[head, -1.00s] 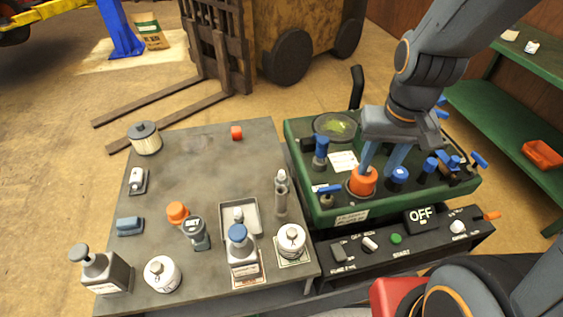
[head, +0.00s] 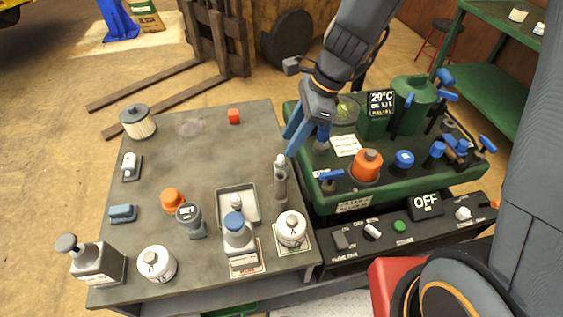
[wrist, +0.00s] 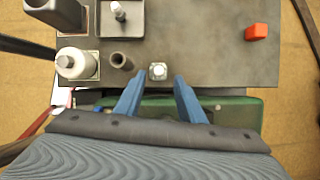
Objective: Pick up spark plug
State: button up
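My gripper (head: 297,142) is open and empty, above the right edge of the grey table. In the wrist view its two blue fingers (wrist: 158,84) point towards a small pale piece with a light square top, possibly the spark plug (wrist: 158,71). It lies just beyond the fingertips, between their lines. In the head view this pale piece (head: 281,161) stands near the table edge, close to a fingertip; contact cannot be told. A hollow grey cylinder (head: 281,189) stands beside it. Another small upright piece with a pale top (head: 236,202) stands in the grey tray (head: 252,216).
A green machine (head: 345,202) with an orange cap (head: 367,163) and blue-handled parts stands right of the grey table (head: 200,160). A white-capped jar (head: 291,229) and a blue-capped bottle (head: 237,236) stand nearby. An orange block (head: 234,116) sits at the back; the table's middle is clear.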

aim_at(282, 155)
jog(key=shift+x, duration=2.6)
grip_shut()
